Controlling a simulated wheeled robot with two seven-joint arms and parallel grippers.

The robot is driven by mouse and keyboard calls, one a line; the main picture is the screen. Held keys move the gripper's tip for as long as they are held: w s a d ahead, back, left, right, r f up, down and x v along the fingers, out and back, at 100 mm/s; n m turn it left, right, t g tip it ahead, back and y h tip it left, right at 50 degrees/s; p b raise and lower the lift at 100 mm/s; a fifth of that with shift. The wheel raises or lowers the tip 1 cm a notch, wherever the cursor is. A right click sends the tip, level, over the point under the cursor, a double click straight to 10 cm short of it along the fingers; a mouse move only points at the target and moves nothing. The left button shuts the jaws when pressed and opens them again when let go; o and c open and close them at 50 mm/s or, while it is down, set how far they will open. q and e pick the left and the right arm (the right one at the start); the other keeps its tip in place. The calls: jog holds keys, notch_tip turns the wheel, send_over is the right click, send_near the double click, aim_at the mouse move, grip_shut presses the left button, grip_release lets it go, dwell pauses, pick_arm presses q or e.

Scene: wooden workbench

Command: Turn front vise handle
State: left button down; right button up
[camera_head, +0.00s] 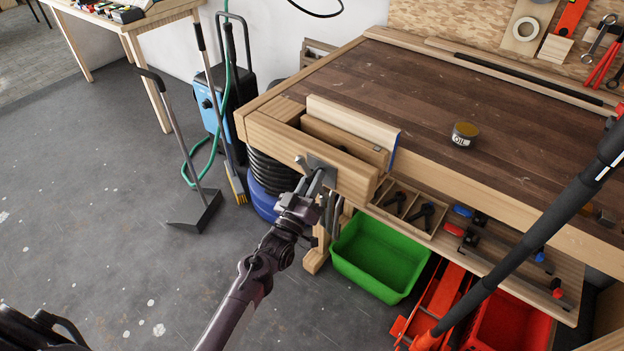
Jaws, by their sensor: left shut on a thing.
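The front vise (345,146) is mounted on the front left corner of the workbench, with a wooden jaw and a grey metal plate on its face. Its handle (301,162) is a short metal bar whose end shows just above my gripper. My left gripper (316,180) reaches up from below and is shut on the vise handle, in front of the metal plate. The fingers hide part of the handle. My right gripper is not in view.
A green bin (381,255) and a red bin (512,315) stand below the bench. A long black jack handle (540,230) slants across the right side. An oil tin (464,134) sits on the bench top. The floor at left is mostly clear.

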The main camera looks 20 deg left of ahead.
pick_arm(q)
jog(key=c, duration=1.2)
grip_release()
jog(key=shift+f, duration=0.1)
jog(key=v, duration=0.8)
jog(key=shift+b, duration=0.35)
jog(key=s+d+f+m+g+p, duration=0.1)
jog(key=s+f+g, duration=0.25)
jog(key=f, duration=0.55)
jog(key=s+f+m+g, duration=0.1)
jog(key=s+f+g, duration=0.25)
jog(key=f, duration=0.55)
jog(key=s+d+f+m+g+p, duration=0.1)
jog(key=s+f+g, duration=0.25)
jog(key=f, duration=0.55)
jog(key=s+a+f+m+g+y, duration=0.1)
jog(key=s+f, duration=0.4)
jog(key=s, duration=0.5)
jog(key=s+a+f+m+g+y+p, duration=0.1)
jog(key=s+a+f+g, duration=0.2)
jog(key=s+f+g, duration=0.3)
jog(key=s+a+f+m+g+y+p, duration=0.1)
jog(key=s+f, duration=0.4)
jog(key=s, duration=1.1)
jog(key=shift+s+a+f+g, duration=0.2)
jog(key=shift+a+f+g, duration=0.1)
jog(key=shift+a+g, duration=0.7)
